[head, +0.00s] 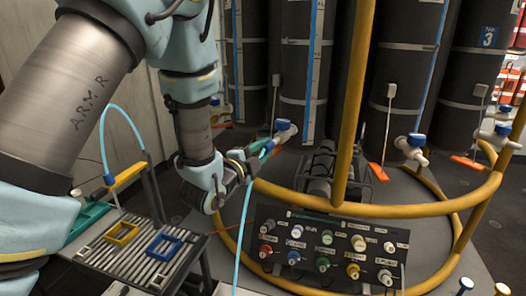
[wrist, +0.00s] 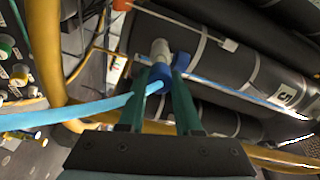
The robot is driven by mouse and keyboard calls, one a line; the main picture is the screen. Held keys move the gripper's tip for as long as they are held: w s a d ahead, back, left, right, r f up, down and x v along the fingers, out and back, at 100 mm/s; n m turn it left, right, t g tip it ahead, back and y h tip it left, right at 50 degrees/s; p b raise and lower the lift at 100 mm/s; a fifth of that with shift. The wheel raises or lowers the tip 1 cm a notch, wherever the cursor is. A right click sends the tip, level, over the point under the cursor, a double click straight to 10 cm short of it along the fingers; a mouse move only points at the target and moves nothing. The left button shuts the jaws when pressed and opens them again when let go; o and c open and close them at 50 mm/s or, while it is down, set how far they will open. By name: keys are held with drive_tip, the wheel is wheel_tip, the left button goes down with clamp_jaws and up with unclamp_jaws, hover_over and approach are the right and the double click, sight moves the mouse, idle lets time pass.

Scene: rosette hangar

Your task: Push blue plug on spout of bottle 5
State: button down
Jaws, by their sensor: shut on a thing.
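My gripper (wrist: 160,84) has green fingers shut on the blue plug (wrist: 158,77), from which a light blue hose (wrist: 80,112) runs left. The white spout (wrist: 160,48) of the dark bottle 5 (wrist: 252,72) is straight beyond the plug. Plug and spout overlap in the wrist view; I cannot tell how far the plug is on. A second blue part (wrist: 181,60), seemingly the spout's knob, is beside the right finger. In the head view my gripper (head: 262,150) is at the spout (head: 284,134), and the fingers mostly hide the plug.
A yellow tube frame (head: 350,110) stands right of my gripper and curves around the bottles. A panel of coloured knobs (head: 325,250) is below. A slatted rack (head: 140,255) with yellow and blue square frames stands at lower left. Other bottles have white spouts (head: 411,146).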

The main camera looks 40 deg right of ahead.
drive_tip(key=c, duration=0.5)
unclamp_jaws()
drive_tip(key=p+v, duration=0.9)
drive_tip(key=v, duration=0.3)
drive_tip(key=shift+r+p, duration=0.1)
drive_tip(key=shift+p, duration=0.2)
